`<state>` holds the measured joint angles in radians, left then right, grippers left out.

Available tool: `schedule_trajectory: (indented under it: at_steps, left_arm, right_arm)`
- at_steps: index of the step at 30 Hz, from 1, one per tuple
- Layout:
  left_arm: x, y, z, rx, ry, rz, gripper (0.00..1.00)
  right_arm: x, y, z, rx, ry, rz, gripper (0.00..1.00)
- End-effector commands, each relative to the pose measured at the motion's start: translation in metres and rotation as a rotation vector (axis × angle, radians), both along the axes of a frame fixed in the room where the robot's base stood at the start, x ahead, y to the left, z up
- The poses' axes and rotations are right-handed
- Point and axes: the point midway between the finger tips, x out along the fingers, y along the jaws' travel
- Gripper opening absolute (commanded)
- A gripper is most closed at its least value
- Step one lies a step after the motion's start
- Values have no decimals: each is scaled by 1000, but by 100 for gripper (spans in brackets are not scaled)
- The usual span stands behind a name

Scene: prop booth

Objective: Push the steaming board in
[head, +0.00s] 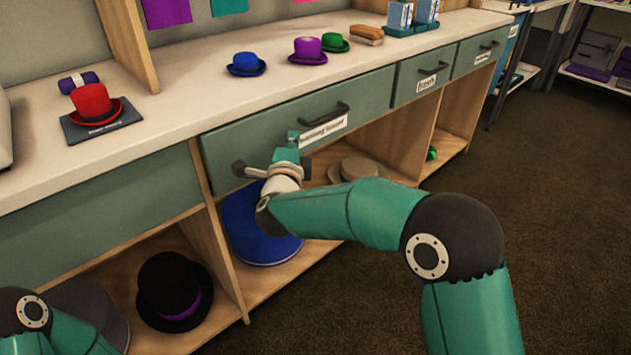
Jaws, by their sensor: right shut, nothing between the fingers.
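A wide green-grey front (355,103) under the counter carries a white label (322,131) that appears to read "steaming board" and a dark bar handle (325,114). It looks about flush with the fronts beside it, and no board surface shows sticking out; a small gap is too fine to tell. My right gripper (244,170) is shut and empty in front of the lower left part of this front. Whether it touches the front I cannot tell. My right wrist hides part of the lower edge and label. My left arm shows at the bottom left corner; its gripper is out of view.
The counter (200,95) holds a red hat (92,103) on a dark plate, blue (246,64), purple (307,51) and green hats. Below are shelves with a blue round thing (262,238) and a black hat (173,292). Brown carpet (570,200) lies free at the right.

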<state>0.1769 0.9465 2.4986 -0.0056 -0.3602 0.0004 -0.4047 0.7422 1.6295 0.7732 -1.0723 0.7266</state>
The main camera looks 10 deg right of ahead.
Motion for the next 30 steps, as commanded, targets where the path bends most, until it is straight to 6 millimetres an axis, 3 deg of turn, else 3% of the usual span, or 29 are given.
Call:
schedule_trajectory:
  at_steps: [2,13,22,26,30]
  left_arm:
    - [0,0,-15,0,0,0,74]
    - [0,0,4,0,0,0,74]
    - [0,0,6,0,1,0,74]
    - [0,0,6,0,1,0,74]
    - [0,0,6,0,1,0,74]
  right_arm:
    - [-9,-6,-6,2,0,-2,0]
    - [-83,13,-1,0,5,0,0]
    - [-106,17,-3,2,6,-6,0]
    - [-102,2,-11,0,19,-35,0]
    - [-92,-42,-47,-17,83,-115,0]
